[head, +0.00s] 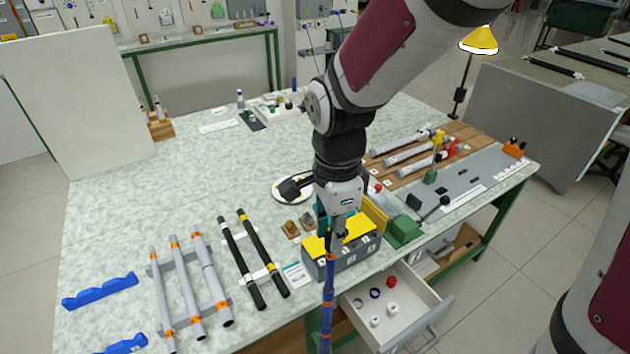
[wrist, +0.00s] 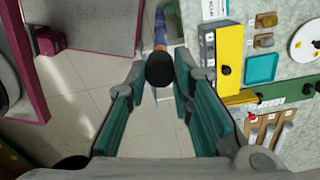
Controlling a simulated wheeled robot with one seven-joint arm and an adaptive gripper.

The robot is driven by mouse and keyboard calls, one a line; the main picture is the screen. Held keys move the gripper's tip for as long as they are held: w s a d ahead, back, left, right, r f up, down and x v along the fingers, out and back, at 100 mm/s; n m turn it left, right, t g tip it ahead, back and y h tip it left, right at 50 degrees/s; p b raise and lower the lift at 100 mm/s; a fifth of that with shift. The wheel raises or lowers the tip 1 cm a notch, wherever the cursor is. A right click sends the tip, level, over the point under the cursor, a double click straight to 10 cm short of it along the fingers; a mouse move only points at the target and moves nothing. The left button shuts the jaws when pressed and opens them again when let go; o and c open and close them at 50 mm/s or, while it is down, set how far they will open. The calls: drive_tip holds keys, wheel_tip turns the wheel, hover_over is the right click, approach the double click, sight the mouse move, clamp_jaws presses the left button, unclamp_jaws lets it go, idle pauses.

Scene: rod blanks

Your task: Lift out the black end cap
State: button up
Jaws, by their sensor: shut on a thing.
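My gripper (head: 333,243) hangs at the front edge of the worktable, pointing down, beside the grey box with the yellow top. In the wrist view its fingertips (wrist: 161,73) close on both sides of a round black end cap (wrist: 159,71). A blue rod with orange bands (wrist: 160,36) runs away from behind the cap. In the head view the blue rod (head: 326,310) stands out below the fingers, nearly upright, in front of the table edge. The cap is hidden there by the fingers. I cannot tell how the cap and the rod are joined.
An open drawer (head: 411,303) with several small caps and rings juts out right of the rod. The grey box with a yellow top (head: 364,249) is close to the gripper. Black rods (head: 241,262) and banded grey tubes (head: 183,285) lie to the left.

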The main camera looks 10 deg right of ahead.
drive_tip(key=shift+r, duration=0.1)
drive_tip(key=shift+r, duration=0.55)
wheel_tip(320, 180, up, 2)
drive_tip(key=shift+r, duration=0.25)
drive_tip(key=s+d+p, duration=0.1)
drive_tip(key=s+d, duration=0.1)
drive_tip(key=s, duration=0.4)
drive_tip(key=s+d+r, duration=0.1)
drive_tip(key=s+d, duration=0.1)
drive_tip(key=s, duration=0.5)
drive_tip(key=shift+d+r+p, duration=0.2)
drive_tip(key=shift+d+p, duration=0.2)
drive_tip(key=s+p, duration=0.1)
drive_tip(key=p, duration=0.1)
drive_tip(key=s+d+p, duration=0.1)
drive_tip(key=p, duration=0.2)
drive_tip(key=shift+r, duration=0.1)
